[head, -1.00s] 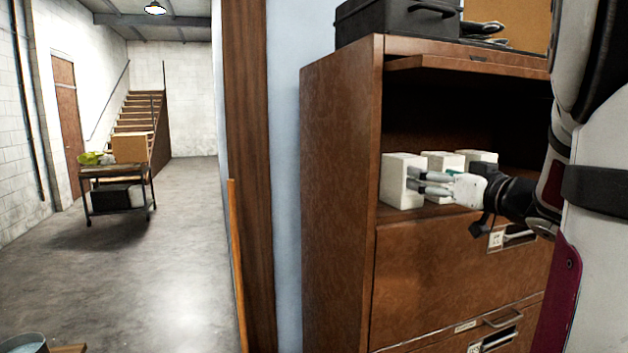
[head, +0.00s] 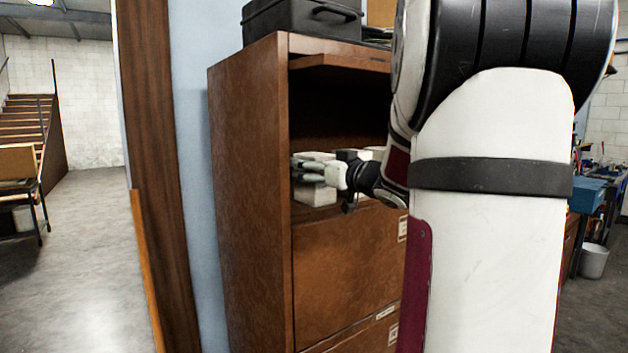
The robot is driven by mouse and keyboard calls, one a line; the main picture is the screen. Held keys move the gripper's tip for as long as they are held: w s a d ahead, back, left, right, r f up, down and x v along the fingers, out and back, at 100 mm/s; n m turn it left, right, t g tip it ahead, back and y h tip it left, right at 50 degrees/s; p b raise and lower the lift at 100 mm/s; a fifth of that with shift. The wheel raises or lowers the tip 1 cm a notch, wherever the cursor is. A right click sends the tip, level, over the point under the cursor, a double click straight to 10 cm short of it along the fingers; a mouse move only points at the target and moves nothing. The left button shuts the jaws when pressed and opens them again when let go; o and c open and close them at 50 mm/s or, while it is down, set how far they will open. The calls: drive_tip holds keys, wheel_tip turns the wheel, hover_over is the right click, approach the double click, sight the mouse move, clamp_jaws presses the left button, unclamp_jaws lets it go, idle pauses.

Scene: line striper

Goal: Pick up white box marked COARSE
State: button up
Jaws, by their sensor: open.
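White boxes stand in a row in the open upper compartment of a brown wooden cabinet (head: 245,190). The leftmost white box (head: 316,193) is partly covered by my gripper (head: 300,168). Another white box (head: 377,152) shows only in part behind my wrist, and the rest of the row is hidden by my arm. No marking can be read on any box, so I cannot tell which one says COARSE. My gripper is open, its fingers pointing left in front of the leftmost box. Whether it touches that box cannot be told.
A black case (head: 300,22) sits on top of the cabinet. Labelled drawers are below the compartment. A blue-grey wall and wooden post (head: 160,150) stand left of the cabinet. A cart (head: 18,185) and stairs are far left, a blue box (head: 588,194) and bin far right.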

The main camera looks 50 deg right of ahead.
drive_tip(key=shift+c, duration=0.5)
drive_tip(key=c, duration=1.2)
drive_tip(key=shift+r, duration=0.1)
